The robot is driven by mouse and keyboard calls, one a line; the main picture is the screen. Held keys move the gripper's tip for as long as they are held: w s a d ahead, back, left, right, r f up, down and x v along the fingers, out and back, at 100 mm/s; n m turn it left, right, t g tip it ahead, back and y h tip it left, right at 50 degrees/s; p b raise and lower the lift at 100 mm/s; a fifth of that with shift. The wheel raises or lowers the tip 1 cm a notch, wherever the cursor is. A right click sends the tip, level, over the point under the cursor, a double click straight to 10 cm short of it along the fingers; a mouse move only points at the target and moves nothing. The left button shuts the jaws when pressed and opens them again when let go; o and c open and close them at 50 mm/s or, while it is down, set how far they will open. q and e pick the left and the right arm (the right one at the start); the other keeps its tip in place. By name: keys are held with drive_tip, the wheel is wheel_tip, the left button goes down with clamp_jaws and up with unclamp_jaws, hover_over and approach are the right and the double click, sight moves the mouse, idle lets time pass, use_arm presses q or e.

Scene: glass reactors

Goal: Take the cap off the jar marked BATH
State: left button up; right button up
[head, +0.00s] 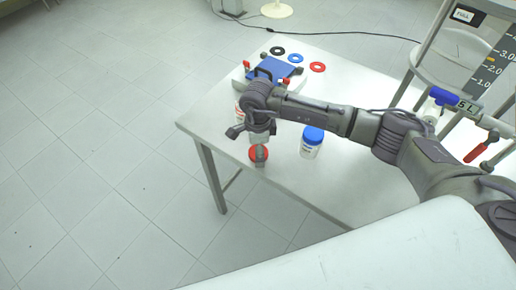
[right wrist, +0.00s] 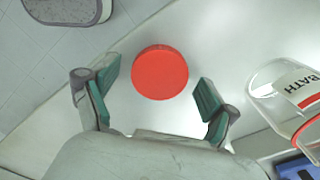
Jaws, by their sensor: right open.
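The red cap (right wrist: 160,72) lies on the white table, apart from the jar, between and just beyond the fingertips of my right gripper (right wrist: 157,92). The gripper is open and empty above it. In the head view the cap (head: 253,155) is partly hidden by my right gripper (head: 258,150). The jar marked BATH (right wrist: 280,88) is clear with red and black print, at the right of the right wrist view, with no cap seen on it. In the head view my arm hides most of this jar (head: 238,112). My left gripper is not in view.
A white jar with a blue cap (head: 312,140) stands to the right of my gripper. A blue plate in a fixture (head: 271,70) and black, blue and red rings (head: 317,67) are behind. The table's left edge (head: 200,144) is close; the front right tabletop is clear.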

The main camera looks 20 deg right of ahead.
drive_tip(key=shift+r, duration=0.3)
drive_tip(key=shift+w+r, duration=0.1)
drive_tip(key=shift+r, duration=0.25)
wheel_tip(320, 180, up, 11)
drive_tip(key=b, duration=0.3)
